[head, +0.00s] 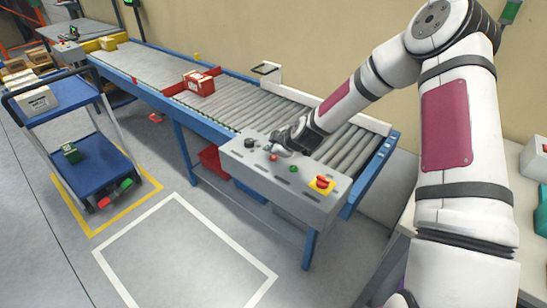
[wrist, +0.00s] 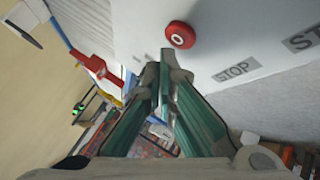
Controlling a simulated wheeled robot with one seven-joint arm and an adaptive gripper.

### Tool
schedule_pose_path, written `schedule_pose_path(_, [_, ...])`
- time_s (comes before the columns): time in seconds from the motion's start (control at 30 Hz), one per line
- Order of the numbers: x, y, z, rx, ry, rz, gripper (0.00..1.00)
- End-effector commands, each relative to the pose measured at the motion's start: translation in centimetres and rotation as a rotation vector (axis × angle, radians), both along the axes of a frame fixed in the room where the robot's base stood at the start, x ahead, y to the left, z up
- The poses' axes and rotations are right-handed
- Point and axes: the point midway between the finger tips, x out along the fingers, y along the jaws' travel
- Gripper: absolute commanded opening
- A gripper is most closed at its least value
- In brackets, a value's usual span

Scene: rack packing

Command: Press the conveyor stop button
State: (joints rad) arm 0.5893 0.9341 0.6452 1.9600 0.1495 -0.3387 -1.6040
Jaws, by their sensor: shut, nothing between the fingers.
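The grey control panel (head: 310,205) is fixed at the near end of the conveyor (head: 235,98). On it are a small red button (head: 273,157), a green button (head: 293,168), a black knob (head: 249,142) and a red mushroom button on a yellow plate (head: 322,184). My gripper (head: 272,149) is low over the panel, beside the small red button. In the wrist view my gripper's fingers (wrist: 167,68) are together and empty. A round red button (wrist: 181,35) shows just beyond the tips, near a STOP label (wrist: 236,70). Whether the tips touch the panel cannot be told.
A red box (head: 199,83) lies on the conveyor, away from the panel. A blue cart (head: 88,170) stands at the left inside a yellow floor marking. A white-outlined floor area (head: 185,255) in front is clear. A table edge (head: 395,262) is at the right.

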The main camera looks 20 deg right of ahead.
Motion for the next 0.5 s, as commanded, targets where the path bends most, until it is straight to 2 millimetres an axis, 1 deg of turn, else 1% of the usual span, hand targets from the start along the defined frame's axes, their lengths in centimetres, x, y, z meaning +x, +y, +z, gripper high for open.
schedule_pose_path(0.27, [0.0,0.0,-0.06,0.0,0.0,0.0,0.0])
schedule_pose_path(0.5, [0.01,0.02,-0.79,0.0,0.0,0.0,0.0])
